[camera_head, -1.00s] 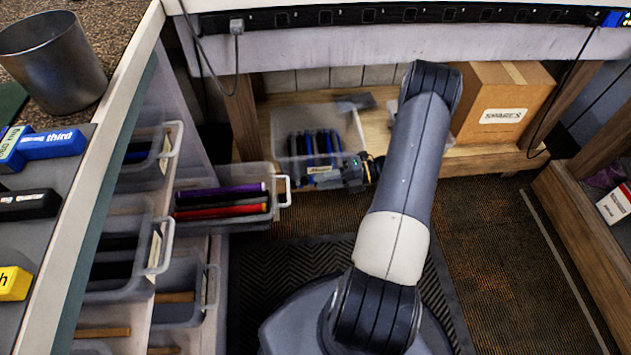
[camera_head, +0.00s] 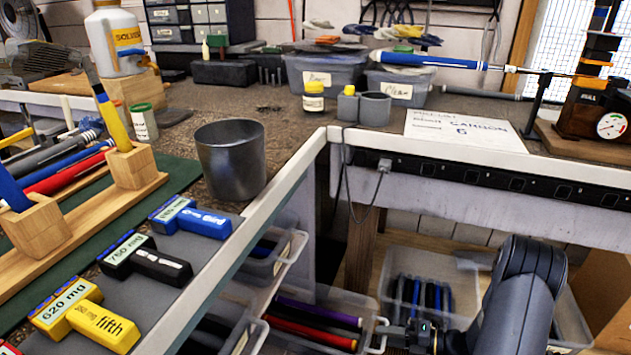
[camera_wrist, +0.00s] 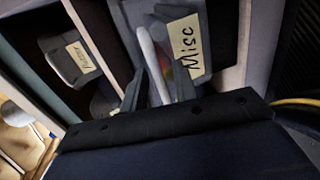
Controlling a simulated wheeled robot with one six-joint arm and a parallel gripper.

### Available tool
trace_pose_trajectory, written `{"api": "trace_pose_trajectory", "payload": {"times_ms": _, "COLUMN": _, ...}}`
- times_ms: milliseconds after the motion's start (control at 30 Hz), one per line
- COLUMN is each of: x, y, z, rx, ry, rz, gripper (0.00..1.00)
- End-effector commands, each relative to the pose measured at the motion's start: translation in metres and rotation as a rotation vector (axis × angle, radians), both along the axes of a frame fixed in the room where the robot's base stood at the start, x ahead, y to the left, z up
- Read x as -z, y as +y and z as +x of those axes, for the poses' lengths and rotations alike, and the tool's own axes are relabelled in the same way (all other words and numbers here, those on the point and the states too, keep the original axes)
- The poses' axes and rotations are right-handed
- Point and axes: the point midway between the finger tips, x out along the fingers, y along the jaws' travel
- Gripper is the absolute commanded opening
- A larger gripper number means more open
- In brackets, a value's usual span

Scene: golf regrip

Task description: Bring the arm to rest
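My gripper (camera_head: 412,337) is low in the head view, below the bench edge, beside the handle of an open clear drawer bin. My arm (camera_head: 520,300) reaches down to it at the lower right. In the wrist view the two fingers of my gripper (camera_wrist: 158,84) stand apart. The pale bin handle (camera_wrist: 150,55) shows in the gap between them; I cannot tell whether they touch it. The bin front (camera_wrist: 190,35) beyond it bears a label reading "Misc". In the head view the bin (camera_head: 325,312) holds purple and red grips.
Another clear bin (camera_head: 420,290) with dark and blue grips is on the lower shelf. Above, the bench holds a metal cup (camera_head: 230,158), a paper sheet (camera_head: 463,130) and labelled blocks (camera_head: 90,315). A power strip (camera_head: 480,178) runs along the bench edge.

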Motion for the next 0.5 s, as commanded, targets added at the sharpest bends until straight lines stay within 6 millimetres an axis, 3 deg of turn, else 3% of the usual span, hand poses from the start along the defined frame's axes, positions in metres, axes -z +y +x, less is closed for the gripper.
{"api": "trace_pose_trajectory", "payload": {"times_ms": 167, "x": 0.0019, "y": 0.0107, "z": 0.0039, "rx": 0.000, "ry": -0.001, "rz": -0.001, "gripper": 0.28}}
{"api": "trace_pose_trajectory", "payload": {"times_ms": 500, "x": 0.0016, "y": 0.0117, "z": 0.0045, "rx": 0.001, "ry": -0.001, "rz": 0.000, "gripper": 0.28}}
